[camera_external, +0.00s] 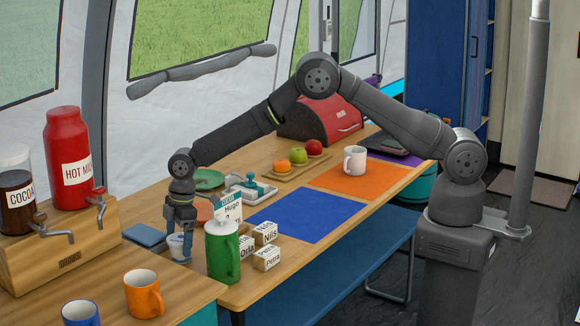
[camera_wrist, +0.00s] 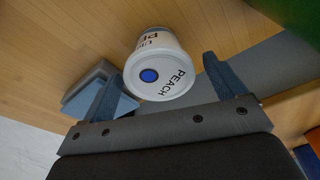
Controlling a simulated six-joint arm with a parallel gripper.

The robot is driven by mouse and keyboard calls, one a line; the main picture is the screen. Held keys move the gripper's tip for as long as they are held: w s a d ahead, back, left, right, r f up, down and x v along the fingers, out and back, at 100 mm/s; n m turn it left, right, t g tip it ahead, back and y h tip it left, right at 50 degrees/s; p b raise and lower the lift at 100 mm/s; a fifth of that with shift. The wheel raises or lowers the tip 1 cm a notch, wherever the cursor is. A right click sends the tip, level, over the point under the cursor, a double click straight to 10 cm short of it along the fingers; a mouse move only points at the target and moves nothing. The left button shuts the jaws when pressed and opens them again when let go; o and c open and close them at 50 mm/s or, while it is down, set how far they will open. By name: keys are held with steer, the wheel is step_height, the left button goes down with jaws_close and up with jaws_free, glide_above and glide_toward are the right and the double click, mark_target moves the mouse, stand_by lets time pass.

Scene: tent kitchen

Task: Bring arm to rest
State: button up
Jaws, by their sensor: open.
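My gripper (camera_external: 181,235) is low over the near left part of the wooden table, with the arm stretched out to the left from its base. In the wrist view its two fingers (camera_wrist: 163,75) stand apart. A small white tub (camera_external: 175,246) is at the fingers. In the wrist view the tub (camera_wrist: 165,62), marked PEACH with a blue dot on its lid, lies between the two fingertips, with a gap to each side. Whether a finger touches it I cannot tell.
A green jug (camera_external: 222,252) stands close right of my gripper, with name blocks (camera_external: 266,258) beyond. A blue flat item (camera_external: 145,237) lies left. A drink stand (camera_external: 65,250) and mugs (camera_external: 143,293) are at the front left. The blue mat (camera_external: 300,219) is bare.

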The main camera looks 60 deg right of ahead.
steer(key=shift+r, duration=0.55)
steer(key=shift+f, duration=0.1)
